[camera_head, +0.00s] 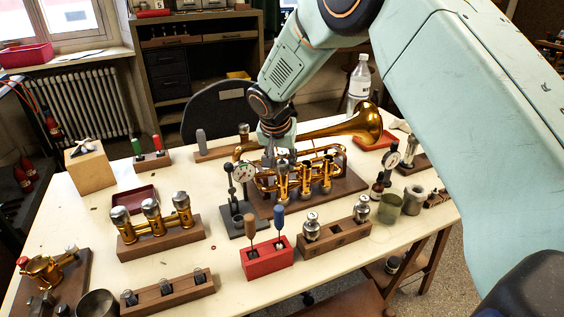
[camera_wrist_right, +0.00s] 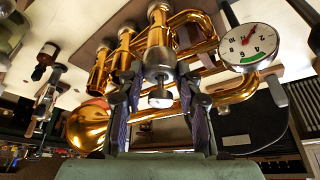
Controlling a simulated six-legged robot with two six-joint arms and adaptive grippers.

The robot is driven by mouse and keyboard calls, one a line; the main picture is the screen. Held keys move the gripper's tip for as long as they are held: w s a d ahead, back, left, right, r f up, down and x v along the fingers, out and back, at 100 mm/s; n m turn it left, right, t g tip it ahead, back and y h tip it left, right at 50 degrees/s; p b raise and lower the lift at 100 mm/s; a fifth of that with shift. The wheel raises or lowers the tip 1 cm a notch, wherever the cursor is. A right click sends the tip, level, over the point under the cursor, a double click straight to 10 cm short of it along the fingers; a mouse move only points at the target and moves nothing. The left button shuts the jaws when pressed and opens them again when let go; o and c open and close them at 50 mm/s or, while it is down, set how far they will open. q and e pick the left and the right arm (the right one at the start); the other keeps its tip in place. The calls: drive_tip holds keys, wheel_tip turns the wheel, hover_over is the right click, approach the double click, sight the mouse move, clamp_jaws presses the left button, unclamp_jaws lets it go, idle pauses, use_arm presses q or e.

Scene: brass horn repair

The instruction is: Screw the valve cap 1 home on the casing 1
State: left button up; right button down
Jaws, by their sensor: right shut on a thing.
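My right gripper (camera_head: 279,153) reaches down over the brass horn (camera_head: 330,130), at the leftmost of its upright valve casings in the head view. In the right wrist view the fingers (camera_wrist_right: 159,84) are shut on a silver valve cap (camera_wrist_right: 159,64) with a finger button (camera_wrist_right: 160,99) sticking out between them. The cap sits in line with the end of brass casing 1 (camera_wrist_right: 157,34) and seems to touch it; how far it is threaded cannot be told. Two other casings (camera_wrist_right: 127,44) stand beside it. My left gripper is out of view.
A dial gauge (camera_head: 243,172) on a stand is close to the gripper's left. Nearby stand a red tool block (camera_head: 268,262), a wooden block with silver valves (camera_head: 336,240), and a brass valve cluster on wood (camera_head: 160,246). A bottle (camera_head: 359,80) stands behind.

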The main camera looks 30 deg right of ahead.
drive_tip(key=c, duration=0.8)
unclamp_jaws()
drive_tip(key=shift+r, duration=0.1)
drive_tip(key=v, duration=1.2)
drive_tip(key=shift+a, duration=0.1)
